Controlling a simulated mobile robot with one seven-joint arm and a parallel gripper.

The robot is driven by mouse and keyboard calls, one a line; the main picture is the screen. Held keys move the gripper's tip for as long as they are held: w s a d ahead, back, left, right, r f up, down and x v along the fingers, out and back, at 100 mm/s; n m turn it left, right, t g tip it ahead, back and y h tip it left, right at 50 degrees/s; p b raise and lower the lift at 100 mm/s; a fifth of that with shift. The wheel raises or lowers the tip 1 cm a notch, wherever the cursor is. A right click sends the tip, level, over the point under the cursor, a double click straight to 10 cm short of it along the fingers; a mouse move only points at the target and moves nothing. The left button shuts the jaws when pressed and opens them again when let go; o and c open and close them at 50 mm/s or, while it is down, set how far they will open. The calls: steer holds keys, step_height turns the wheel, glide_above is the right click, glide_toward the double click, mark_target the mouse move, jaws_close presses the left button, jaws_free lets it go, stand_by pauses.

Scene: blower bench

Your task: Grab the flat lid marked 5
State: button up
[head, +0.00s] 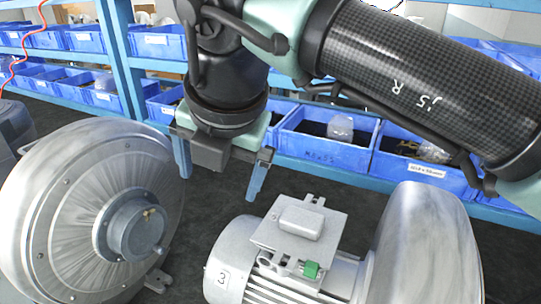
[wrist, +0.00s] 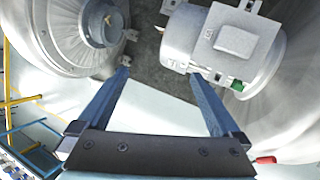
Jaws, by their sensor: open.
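My gripper (head: 218,188) is open and empty, with its two blue fingers apart and pointing down. It hangs between the large round blower on the left and the grey motor (head: 318,283); the wrist view also shows my gripper (wrist: 160,75). On top of the motor is a terminal box with a pale raised flat cover (head: 301,221), and this cover also shows in the wrist view (wrist: 234,41). The motor's end face carries a label with a 3.
The round metal blower (head: 85,220) fills the left, with a hub at its middle. A second rounded housing (head: 428,250) adjoins the motor on the right. Blue bins (head: 318,140) stand on blue shelves behind. Dark surface shows between the machines.

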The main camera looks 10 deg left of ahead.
steer(key=w+d+f+m+h, duration=0.15)
steer(key=d+h, duration=0.25)
steer(key=d, duration=0.6)
steer(key=b, duration=0.2)
glide_toward(302, 218)
steer(key=f, duration=0.1)
steer(key=f+m, duration=0.1)
steer(key=f, duration=0.1)
steer(key=shift+w+d, duration=0.15)
steer(key=shift+w, duration=0.05)
steer(key=x, duration=0.5)
steer(key=shift+w+f, duration=0.25)
steer(key=shift+w, duration=0.2)
steer(key=shift+r, duration=0.1)
steer(key=c, duration=1.2)
